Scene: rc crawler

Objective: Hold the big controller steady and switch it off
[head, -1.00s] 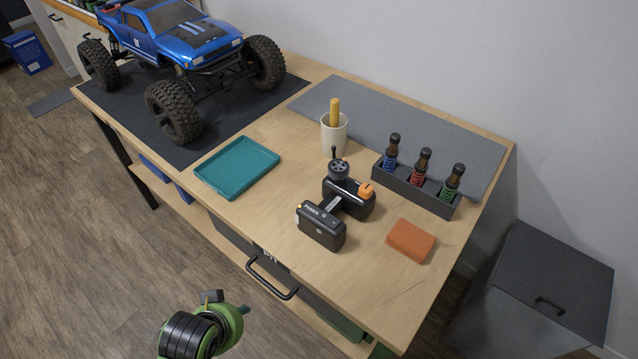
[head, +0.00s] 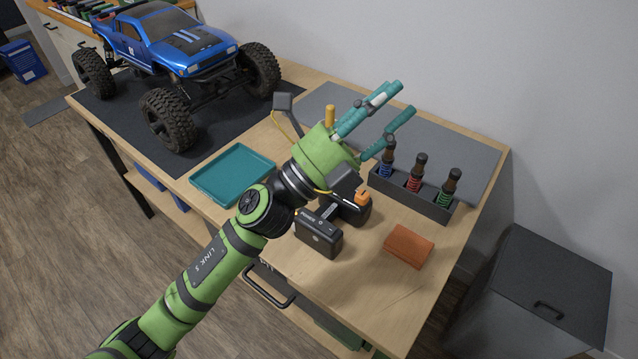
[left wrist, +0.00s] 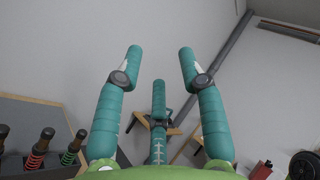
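The big controller (head: 319,235) stands on the wooden table, black, with a POWER label on its front block. Its rear block and orange part (head: 362,198) show just beyond my wrist; its wheel is hidden behind my left gripper. My left gripper (head: 392,103) has teal fingers and a green palm. It is above and beyond the controller, pointing away to the upper right, apart from it as far as I can tell. In the left wrist view its fingers (left wrist: 160,62) are spread with nothing between them. My right gripper is not in view.
A dark rack with several shock absorbers (head: 412,200) stands right of my gripper. An orange block (head: 409,246) lies at the front right. A teal tray (head: 232,176) and a blue crawler (head: 165,45) are left. A cup's yellow handle (head: 330,115) shows behind my gripper.

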